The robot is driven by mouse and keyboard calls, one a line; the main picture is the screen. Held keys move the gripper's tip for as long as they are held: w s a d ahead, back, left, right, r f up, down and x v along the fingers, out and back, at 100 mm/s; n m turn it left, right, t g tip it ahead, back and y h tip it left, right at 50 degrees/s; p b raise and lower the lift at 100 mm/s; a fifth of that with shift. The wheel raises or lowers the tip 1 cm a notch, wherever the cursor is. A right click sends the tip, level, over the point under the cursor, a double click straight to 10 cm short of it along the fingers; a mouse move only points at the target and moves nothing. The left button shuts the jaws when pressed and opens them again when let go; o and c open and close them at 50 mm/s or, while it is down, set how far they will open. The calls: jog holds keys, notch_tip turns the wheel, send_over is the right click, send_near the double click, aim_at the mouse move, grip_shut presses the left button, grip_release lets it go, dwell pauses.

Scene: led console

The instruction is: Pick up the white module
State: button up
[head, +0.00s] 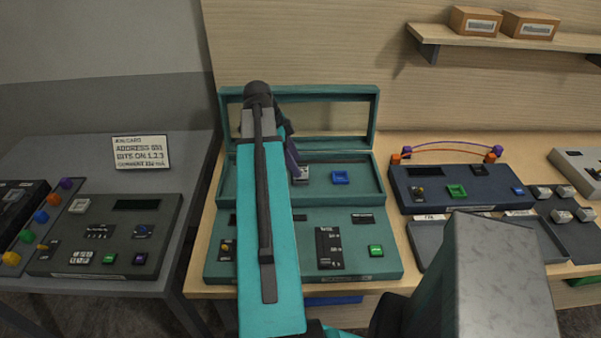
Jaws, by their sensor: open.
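A small white module (300,176) sits in the upper tray of the teal console case (232,195), left of a blue module (340,178). My arm crosses in front of the case, and my gripper (294,162) points down at the white module from just above it. The gripper's dark fingers partly hide the module. They are open, but I cannot tell whether they touch the module or stand around it.
The teal case's open lid frame (365,90) stands behind. A dark blue console (440,202) with arched cables is to the right, beside several whitish blocks (541,192). A grey console (110,235) and a sign card (141,152) are left. A shelf (500,39) holds two boxes.

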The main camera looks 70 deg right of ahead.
jog(key=shift+p+x, duration=0.55)
jog(key=shift+x, duration=0.95)
jog(key=c, duration=1.2)
jog(key=shift+o, duration=0.2)
jog(key=shift+r, duration=0.2)
notch_tip(320, 180, up, 10)
jog(key=b, duration=0.3)
jog(key=shift+f, duration=0.15)
